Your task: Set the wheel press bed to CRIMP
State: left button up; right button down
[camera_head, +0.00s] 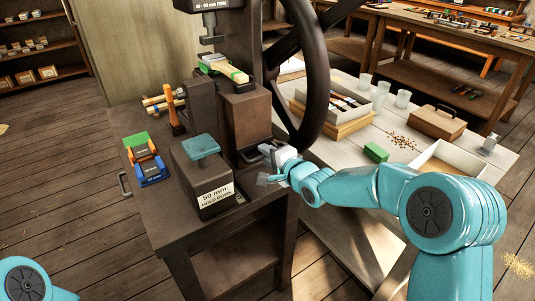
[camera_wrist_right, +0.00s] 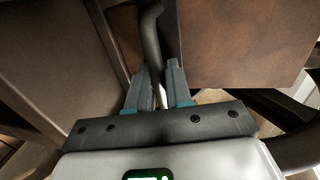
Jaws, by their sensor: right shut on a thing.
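The dark handwheel (camera_head: 318,75) of the press stands upright at the top middle of the head view. The press head (camera_head: 215,22) hangs at the top, with a label partly cut off that seems to read "40 - 50 mm FREE". Below it a brown block (camera_head: 247,118) carries an item with a green end and a wooden part. My right gripper (camera_head: 268,165) is low at the front right of the block. In the right wrist view its fingers (camera_wrist_right: 159,88) are shut on a dark curved handle (camera_wrist_right: 151,38). My left gripper is out of view; only a piece of my left arm shows. No CRIMP marking is readable.
A dark block (camera_head: 203,180) with a teal top and a "50 mm HOLD DOWN" label stands at the bench front. An orange-handled tool (camera_head: 172,112) and blue and orange boxes (camera_head: 150,168) are to its left. The right table holds a tray (camera_head: 335,112), cups and a green block (camera_head: 376,153).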

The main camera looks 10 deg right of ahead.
jog(key=shift+w, duration=0.15)
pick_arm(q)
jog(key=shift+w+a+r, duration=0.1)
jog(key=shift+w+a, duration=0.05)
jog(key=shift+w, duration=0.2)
pick_arm(e)
jog(key=shift+r, duration=0.2)
jog(key=shift+r, duration=0.1)
jog(key=c, duration=1.3)
grip_release()
jog(key=shift+w, duration=0.1)
jog(key=shift+o, duration=0.3)
jog(key=shift+w+a+f, duration=0.1)
jog(key=shift+w+f, duration=0.05)
jog(key=shift+f, duration=0.05)
jog(key=shift+s+r, duration=0.1)
jog(key=shift+s, duration=0.2)
pick_arm(q)
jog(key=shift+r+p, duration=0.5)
jog(key=shift+p, duration=0.05)
pick_arm(e)
jog(key=v, duration=1.6)
